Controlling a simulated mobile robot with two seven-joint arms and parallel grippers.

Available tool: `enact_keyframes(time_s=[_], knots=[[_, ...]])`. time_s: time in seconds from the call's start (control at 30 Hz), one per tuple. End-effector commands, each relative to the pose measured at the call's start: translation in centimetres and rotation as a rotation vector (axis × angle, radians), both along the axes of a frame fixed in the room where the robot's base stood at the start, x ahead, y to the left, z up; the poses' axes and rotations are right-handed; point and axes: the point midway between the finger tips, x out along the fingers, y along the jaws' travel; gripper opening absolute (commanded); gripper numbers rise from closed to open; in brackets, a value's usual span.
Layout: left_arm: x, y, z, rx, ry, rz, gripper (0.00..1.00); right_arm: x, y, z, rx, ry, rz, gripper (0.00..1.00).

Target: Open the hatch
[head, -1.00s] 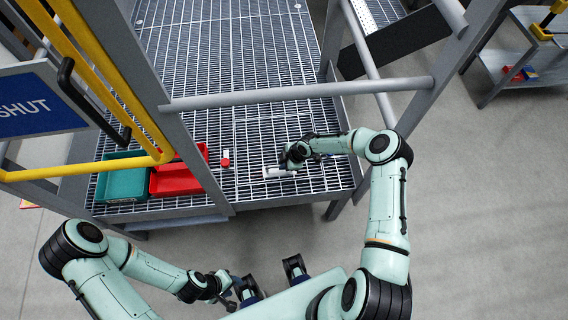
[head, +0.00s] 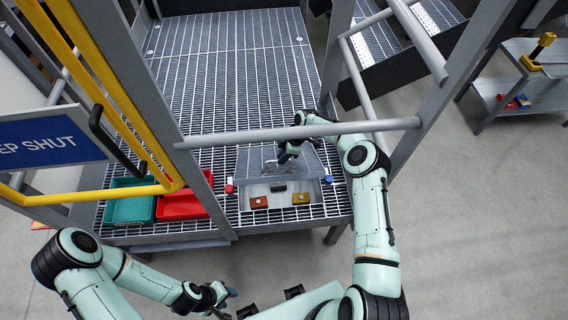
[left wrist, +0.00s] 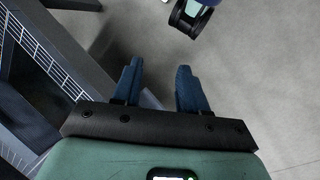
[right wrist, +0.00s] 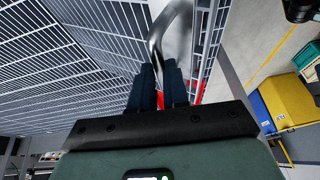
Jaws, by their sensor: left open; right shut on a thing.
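The hatch (head: 312,162) in the grated platform is raised and tilted, with a shallow grey-walled recess showing at its near side. My right gripper (head: 287,154) is at the hatch in the head view. In the right wrist view its fingers (right wrist: 159,72) are shut on a curved metal handle (right wrist: 157,42). Inside the recess lie an orange block (head: 259,202), a yellow block (head: 301,198) and a dark block (head: 278,186). My left gripper (head: 229,292) is open and empty, low in front of the platform; its spread fingers also show in the left wrist view (left wrist: 157,80).
A teal bin (head: 130,208) and a red bin (head: 180,205) stand on the grating left of the recess. A grey rail (head: 300,132) crosses above the platform. A yellow gate frame with a blue sign (head: 45,143) is at left.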

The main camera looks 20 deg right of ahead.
Motion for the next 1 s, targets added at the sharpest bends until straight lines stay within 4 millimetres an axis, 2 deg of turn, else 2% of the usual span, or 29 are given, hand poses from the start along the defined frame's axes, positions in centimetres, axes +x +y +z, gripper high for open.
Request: enact_keyframes(time_s=[0.03,0.1,0.53,0.57,0.6,0.67,0.7,0.77,0.87,1.0], knots=[[0.4,0.0,0.5,0.0,-0.004,0.0,0.43,0.9,-0.4,0.3,-0.01,-0.024,-0.007,0.0],[0.6,0.0,0.7,0.0,-0.007,0.0,0.43,1.0,-0.5,0.4,-0.011,-0.022,-0.007,0.0],[0.6,0.0,0.7,0.0,-0.007,0.0,0.43,1.0,-0.8,0.1,-0.014,-0.019,-0.007,0.0],[0.6,0.0,0.7,0.0,-0.007,0.0,0.39,1.0,-0.8,0.1,-0.014,-0.018,-0.007,0.0],[0.6,0.0,0.7,0.0,-0.006,0.001,0.26,1.0,-0.8,0.1,-0.014,-0.017,-0.008,0.0],[0.8,-0.1,0.5,-0.001,-0.011,0.01,0.07,1.0,-0.8,0.1,-0.014,-0.017,-0.008,0.0],[1.2,-0.2,0.2,-0.002,-0.018,0.024,0.0,1.0,-0.8,0.1,-0.014,-0.017,-0.008,0.0],[2.0,-0.5,-0.5,-0.006,-0.036,0.062,0.0,1.0,-0.8,0.1,-0.015,-0.017,-0.008,0.0],[4.5,-1.5,-2.3,-0.028,-0.088,0.177,0.0,1.0,-0.8,0.1,-0.015,-0.017,-0.009,0.0],[9.4,-4.1,-5.2,-0.126,-0.186,0.428,0.0,1.0,-0.8,0.1,-0.015,-0.017,-0.009,0.0]])
